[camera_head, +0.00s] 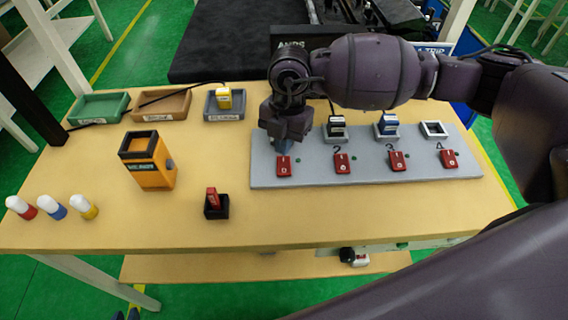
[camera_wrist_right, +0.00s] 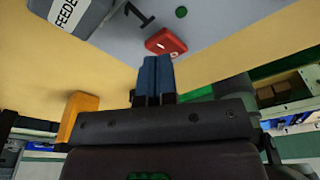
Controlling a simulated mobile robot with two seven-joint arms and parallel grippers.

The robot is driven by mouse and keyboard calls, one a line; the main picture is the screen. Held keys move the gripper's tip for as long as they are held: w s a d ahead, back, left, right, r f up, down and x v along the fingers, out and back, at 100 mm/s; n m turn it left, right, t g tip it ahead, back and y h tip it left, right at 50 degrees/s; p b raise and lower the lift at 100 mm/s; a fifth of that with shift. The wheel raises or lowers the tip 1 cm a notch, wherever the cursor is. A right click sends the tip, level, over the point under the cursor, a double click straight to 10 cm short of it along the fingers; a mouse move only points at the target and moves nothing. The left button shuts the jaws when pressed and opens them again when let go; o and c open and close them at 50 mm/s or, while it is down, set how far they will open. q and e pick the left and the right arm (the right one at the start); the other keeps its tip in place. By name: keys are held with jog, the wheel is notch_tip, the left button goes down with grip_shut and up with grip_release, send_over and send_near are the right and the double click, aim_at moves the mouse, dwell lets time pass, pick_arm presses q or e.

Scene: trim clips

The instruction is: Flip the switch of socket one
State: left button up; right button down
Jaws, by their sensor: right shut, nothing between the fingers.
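A grey panel (camera_head: 325,177) lies on the table with a row of red switches, numbered, each with a small green dot beside it. The red switch of socket one (camera_head: 284,166) is at the panel's left end; it also shows in the right wrist view (camera_wrist_right: 165,42), beside the number 1. My right gripper (camera_head: 284,148) is shut and empty, its blue fingertips just behind this switch in the head view. In the right wrist view the fingertips (camera_wrist_right: 156,62) appear just below the switch; contact cannot be told. Socket one itself is hidden behind the gripper. My left gripper is not in view.
Sockets two (camera_head: 336,128) and three (camera_head: 387,125) hold plugs; socket four (camera_head: 434,129) is an empty white frame. An orange box (camera_head: 150,165), a red piece in a black holder (camera_head: 216,205), three bottles and three trays stand left. The table's front is clear.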

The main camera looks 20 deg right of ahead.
pick_arm(q)
jog(key=shift+s+f, duration=0.25)
jog(key=shift+s, duration=0.05)
pick_arm(e)
jog(key=shift+f, duration=0.15)
pick_arm(q)
jog(key=shift+w, duration=0.15)
pick_arm(e)
jog(key=shift+f, duration=0.15)
pick_arm(q)
jog(key=shift+w+r, duration=0.1)
jog(key=shift+w, duration=0.2)
pick_arm(e)
jog(key=shift+f, duration=0.15)
pick_arm(q)
jog(key=shift+s, duration=0.2)
pick_arm(e)
jog(key=shift+f, duration=0.2)
pick_arm(q)
jog(key=shift+s+f, duration=0.4)
pick_arm(e)
jog(key=shift+f, duration=0.25)
pick_arm(q)
jog(key=shift+w+b, duration=0.15)
jog(key=shift+b, duration=0.15)
pick_arm(e)
jog(key=shift+f, duration=0.15)
